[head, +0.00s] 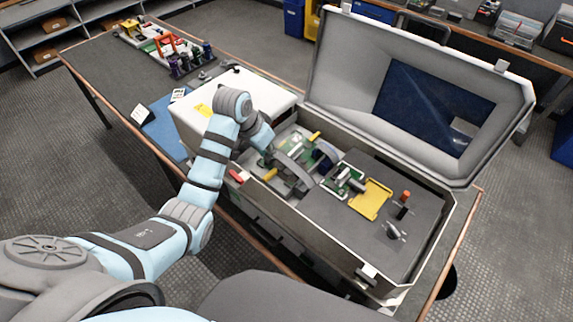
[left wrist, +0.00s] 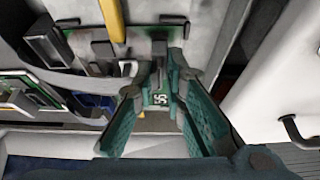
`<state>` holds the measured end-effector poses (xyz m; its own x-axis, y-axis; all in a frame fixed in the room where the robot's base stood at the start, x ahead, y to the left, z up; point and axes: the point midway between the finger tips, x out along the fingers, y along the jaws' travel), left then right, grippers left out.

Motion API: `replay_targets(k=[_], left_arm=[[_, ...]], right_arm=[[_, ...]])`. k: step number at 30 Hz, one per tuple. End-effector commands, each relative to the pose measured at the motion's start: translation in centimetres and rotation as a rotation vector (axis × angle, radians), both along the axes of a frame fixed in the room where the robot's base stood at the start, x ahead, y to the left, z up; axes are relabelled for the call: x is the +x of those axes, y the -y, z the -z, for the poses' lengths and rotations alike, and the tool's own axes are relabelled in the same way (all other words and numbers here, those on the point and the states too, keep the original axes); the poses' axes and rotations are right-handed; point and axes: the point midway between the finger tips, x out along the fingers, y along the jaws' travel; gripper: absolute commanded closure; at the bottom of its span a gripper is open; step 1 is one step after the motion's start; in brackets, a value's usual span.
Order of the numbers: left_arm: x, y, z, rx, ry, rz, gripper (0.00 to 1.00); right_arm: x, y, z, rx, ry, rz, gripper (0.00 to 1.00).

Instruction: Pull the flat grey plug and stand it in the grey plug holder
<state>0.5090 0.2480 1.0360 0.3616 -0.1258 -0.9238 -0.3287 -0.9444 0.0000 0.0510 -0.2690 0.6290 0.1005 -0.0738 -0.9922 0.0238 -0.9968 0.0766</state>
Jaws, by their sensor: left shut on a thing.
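My left gripper (left wrist: 158,82) is over the green circuit boards at the left end of the open case. In the left wrist view its teal fingers are closed around a narrow grey piece, which looks like the flat grey plug (left wrist: 158,55). The plug stands at the edge of a green board (left wrist: 117,34); I cannot tell whether it is still seated. In the head view my wrist hides the plug and fingertips. The grey plug holder is not clearly distinguishable; a row of coloured holders (head: 166,44) stands at the table's far left end. My right gripper is out of view.
The case (head: 335,243) has high walls and a raised lid (head: 345,65) behind. A white box (head: 258,89) stands left of it. Inside are a yellow tray (head: 371,199) and grey arched handles. The table (head: 97,72) is partly clear at left.

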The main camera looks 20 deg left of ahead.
Motion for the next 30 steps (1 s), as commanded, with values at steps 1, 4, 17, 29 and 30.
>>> replay_targets(k=[1, 4, 17, 29, 30], left_arm=[[0.0, 0.0, 0.0, 0.000, 0.000, 0.000, 1.00], [0.0, 0.0, -0.2, 0.000, 0.000, 0.000, 1.00], [0.0, 0.0, -2.6, 0.000, 0.001, 0.000, 1.00], [-0.1, 0.2, -2.9, -0.001, 0.000, 0.001, 1.00], [-0.1, 0.4, -2.9, -0.001, 0.000, 0.002, 1.00]], right_arm=[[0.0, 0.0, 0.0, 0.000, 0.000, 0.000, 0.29], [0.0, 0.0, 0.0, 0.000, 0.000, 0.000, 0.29], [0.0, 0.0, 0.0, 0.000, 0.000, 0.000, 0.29], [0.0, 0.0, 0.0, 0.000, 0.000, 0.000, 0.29], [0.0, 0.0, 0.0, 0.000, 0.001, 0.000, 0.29]])
